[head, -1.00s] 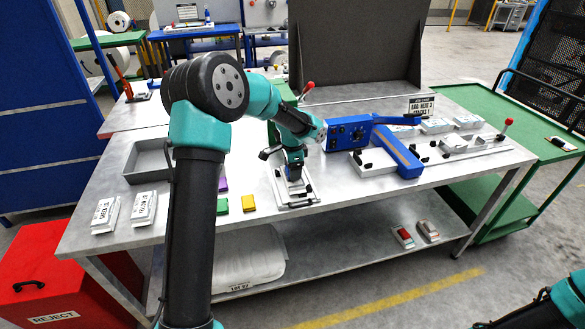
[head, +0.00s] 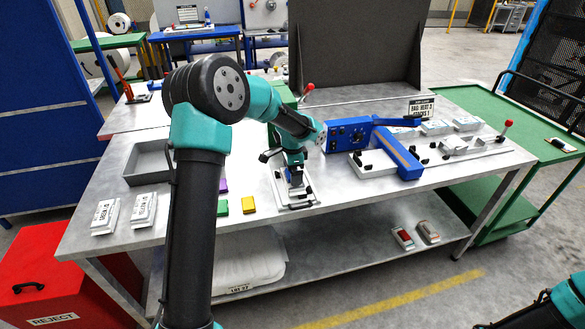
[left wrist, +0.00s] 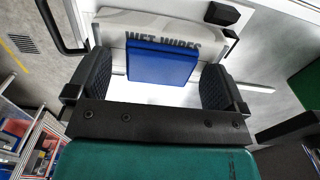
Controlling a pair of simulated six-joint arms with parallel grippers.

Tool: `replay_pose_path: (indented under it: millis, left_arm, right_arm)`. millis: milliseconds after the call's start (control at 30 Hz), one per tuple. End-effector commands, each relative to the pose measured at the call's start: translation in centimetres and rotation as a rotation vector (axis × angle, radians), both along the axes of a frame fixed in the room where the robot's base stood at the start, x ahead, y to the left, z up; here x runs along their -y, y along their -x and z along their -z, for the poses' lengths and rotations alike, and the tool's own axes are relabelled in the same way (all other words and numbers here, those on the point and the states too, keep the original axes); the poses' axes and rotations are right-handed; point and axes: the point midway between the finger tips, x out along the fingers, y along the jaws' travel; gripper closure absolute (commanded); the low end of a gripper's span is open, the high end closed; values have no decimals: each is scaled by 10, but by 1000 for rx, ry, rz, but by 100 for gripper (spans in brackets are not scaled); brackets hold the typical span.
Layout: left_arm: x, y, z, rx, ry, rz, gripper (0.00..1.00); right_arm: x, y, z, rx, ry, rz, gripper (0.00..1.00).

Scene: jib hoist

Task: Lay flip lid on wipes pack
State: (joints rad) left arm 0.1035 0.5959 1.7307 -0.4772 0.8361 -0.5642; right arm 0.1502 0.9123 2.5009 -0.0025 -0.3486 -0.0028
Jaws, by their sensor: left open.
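My left gripper (head: 295,177) hangs over a white wipes pack (head: 296,195) near the front of the grey bench. In the left wrist view, the pack lettered "WET WIPES" (left wrist: 112,38) lies below, and a flat blue flip lid (left wrist: 163,64) shows against it. My left gripper (left wrist: 158,75) is open, with one black finger pad on each side of the lid and visible gaps between. The lid covers part of the lettering; its underside is hidden, so I cannot tell how fully it rests on the pack. My right gripper is out of view.
A blue machine (head: 349,136) with a long blue arm stands right of the pack. A yellow block (head: 249,205) and green block (head: 223,207) lie to its left. A grey tray (head: 140,178) and two white packs (head: 144,209) sit at the bench's left end.

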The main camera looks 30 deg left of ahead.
Motion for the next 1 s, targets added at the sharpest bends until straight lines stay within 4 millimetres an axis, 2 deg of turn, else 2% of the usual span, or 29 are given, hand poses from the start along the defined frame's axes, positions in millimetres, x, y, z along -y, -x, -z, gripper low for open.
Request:
replay_pose_path:
  millis: [267,1000]
  left_arm:
    - [0,-1,-18,3,-1,1,2]
    - [0,0,-153,3,0,0,2]
  right_arm:
    - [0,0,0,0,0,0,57]
    - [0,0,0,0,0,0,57]
